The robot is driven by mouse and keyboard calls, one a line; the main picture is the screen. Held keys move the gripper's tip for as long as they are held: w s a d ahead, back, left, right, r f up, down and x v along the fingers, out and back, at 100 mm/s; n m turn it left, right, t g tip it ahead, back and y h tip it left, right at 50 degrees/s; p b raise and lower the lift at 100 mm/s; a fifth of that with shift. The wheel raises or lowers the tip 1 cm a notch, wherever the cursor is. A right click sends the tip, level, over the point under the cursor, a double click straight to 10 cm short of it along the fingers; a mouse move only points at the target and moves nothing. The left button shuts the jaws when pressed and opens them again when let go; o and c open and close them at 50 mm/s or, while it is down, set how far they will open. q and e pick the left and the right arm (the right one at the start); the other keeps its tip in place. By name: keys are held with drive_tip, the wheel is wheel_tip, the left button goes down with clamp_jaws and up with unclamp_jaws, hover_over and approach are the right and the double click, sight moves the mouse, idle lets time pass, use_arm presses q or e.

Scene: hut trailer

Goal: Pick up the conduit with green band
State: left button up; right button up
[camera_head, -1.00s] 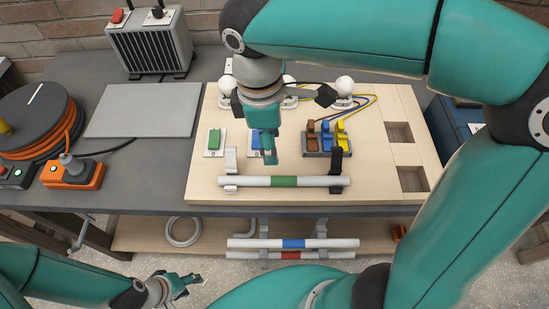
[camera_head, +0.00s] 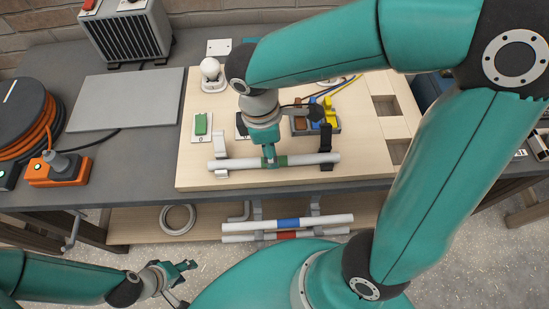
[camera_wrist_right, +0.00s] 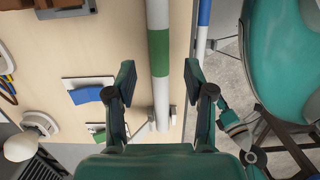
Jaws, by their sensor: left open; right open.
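The white conduit with green band (camera_head: 308,159) lies across a light grey clip (camera_head: 220,146) on the left and a black clip (camera_head: 326,146) on the right, at the front of the wooden board. My right gripper (camera_head: 268,157) is over its middle and hides part of the green band. In the right wrist view, the green band (camera_wrist_right: 159,52) shows between the two open fingers (camera_wrist_right: 159,75), with gaps on both sides. My left gripper (camera_head: 186,268) is open and empty, low in front of the bench.
Behind the green-band conduit are a green switch (camera_head: 201,125) and a block with coloured levers (camera_head: 328,122). A grey panel (camera_head: 125,99) lies left of the board (camera_head: 186,178).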

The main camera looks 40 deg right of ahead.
drive_tip(key=f, duration=0.4)
drive_tip(key=shift+d+f, duration=0.2)
drive_tip(key=shift+f, duration=0.05)
clamp_jaws()
